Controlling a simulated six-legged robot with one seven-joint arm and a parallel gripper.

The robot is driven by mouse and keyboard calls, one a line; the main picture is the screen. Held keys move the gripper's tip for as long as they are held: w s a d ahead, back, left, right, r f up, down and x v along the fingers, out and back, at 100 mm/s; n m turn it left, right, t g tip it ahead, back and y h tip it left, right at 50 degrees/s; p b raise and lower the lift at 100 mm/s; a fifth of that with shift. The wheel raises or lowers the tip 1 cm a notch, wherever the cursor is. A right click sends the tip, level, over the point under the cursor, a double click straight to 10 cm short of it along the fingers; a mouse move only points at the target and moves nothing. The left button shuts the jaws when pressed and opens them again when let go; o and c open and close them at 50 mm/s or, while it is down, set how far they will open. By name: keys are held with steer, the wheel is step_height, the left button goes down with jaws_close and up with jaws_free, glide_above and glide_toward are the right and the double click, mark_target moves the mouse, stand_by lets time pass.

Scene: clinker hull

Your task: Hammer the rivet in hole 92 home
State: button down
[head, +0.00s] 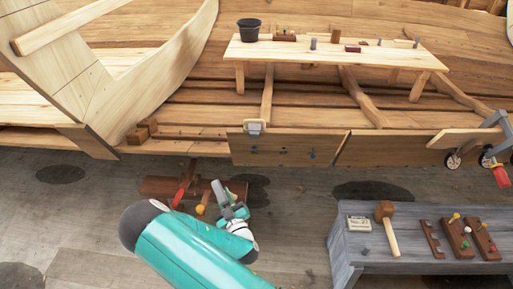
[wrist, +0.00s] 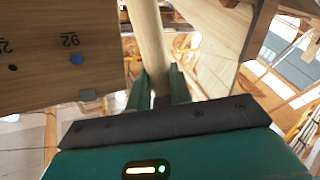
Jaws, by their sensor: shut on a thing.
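The blue rivet (wrist: 77,59) shows as a round blue head on the hull plank (wrist: 40,30), just below the number 92. How far it stands out of the plank is hard to tell. In the head view a small blue dot (head: 313,155) sits on the lower plank (head: 290,146). My gripper (wrist: 160,84) is shut on a pale wooden handle (wrist: 146,35), which runs up out of the wrist view. The handle's far end is not clearly seen. The plank and rivet lie left of the fingers, apart from them. A mallet (head: 384,212) lies on the grey bench.
The grey bench (head: 345,240) at lower right also carries brown rivet blocks (head: 457,238) and a label plate (head: 358,223). A clamp (head: 255,128) grips the plank's upper left edge. Dark patches mark the open floor.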

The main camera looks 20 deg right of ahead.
steer(key=shift+a, duration=0.15)
stand_by(0.3)
steer(key=shift+s, duration=0.1)
steer(key=s, duration=0.1)
steer(key=s+a+f, duration=0.1)
steer(key=s+a, duration=0.1)
steer(key=s, duration=0.1)
steer(key=shift+f, duration=0.35)
